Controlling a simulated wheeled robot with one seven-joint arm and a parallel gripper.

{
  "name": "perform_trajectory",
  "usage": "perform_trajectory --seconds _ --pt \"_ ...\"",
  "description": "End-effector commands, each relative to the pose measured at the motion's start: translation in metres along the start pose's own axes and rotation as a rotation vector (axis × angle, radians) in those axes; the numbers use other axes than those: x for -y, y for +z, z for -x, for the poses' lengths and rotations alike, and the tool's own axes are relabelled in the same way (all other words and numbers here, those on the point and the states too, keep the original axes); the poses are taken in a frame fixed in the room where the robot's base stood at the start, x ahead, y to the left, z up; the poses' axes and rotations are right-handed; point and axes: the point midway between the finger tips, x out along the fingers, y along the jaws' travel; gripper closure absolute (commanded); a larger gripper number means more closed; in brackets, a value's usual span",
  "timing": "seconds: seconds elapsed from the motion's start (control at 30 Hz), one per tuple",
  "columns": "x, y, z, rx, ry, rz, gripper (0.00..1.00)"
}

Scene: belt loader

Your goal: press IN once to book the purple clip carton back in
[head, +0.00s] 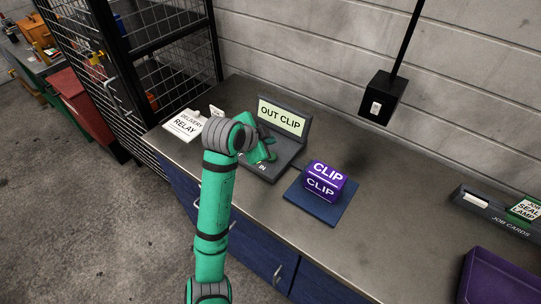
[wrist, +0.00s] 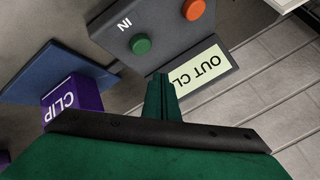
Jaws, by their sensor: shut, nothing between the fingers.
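The purple clip carton (head: 324,182) sits on a blue mat (head: 318,208) on the bench, to the right of the button console (head: 262,172). The carton also shows in the wrist view (wrist: 72,98). The console's display (head: 282,117) reads OUT CLIP. In the wrist view the console has a green button (wrist: 141,44) beside the word IN and an orange button (wrist: 194,9). My gripper (wrist: 160,82) is shut and empty, its fingertips over the console near the display's edge and apart from the green button in the picture. In the head view my arm hides much of the console.
Delivery cards (head: 185,124) lie left of the console, one reading RELAY. A job cards holder (head: 497,217) and a purple bin (head: 499,277) are at the right. A black box (head: 383,97) hangs on a pole behind. The bench between mat and holder is clear.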

Motion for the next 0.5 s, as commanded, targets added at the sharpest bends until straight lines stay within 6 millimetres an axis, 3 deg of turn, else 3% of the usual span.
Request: perform_trajectory --seconds 0.23,0.5 --pt "-0.015 0.014 -0.019 0.0 0.002 0.002 1.0" --pt "-0.02 0.02 -0.028 0.0 -0.001 0.0 1.0"
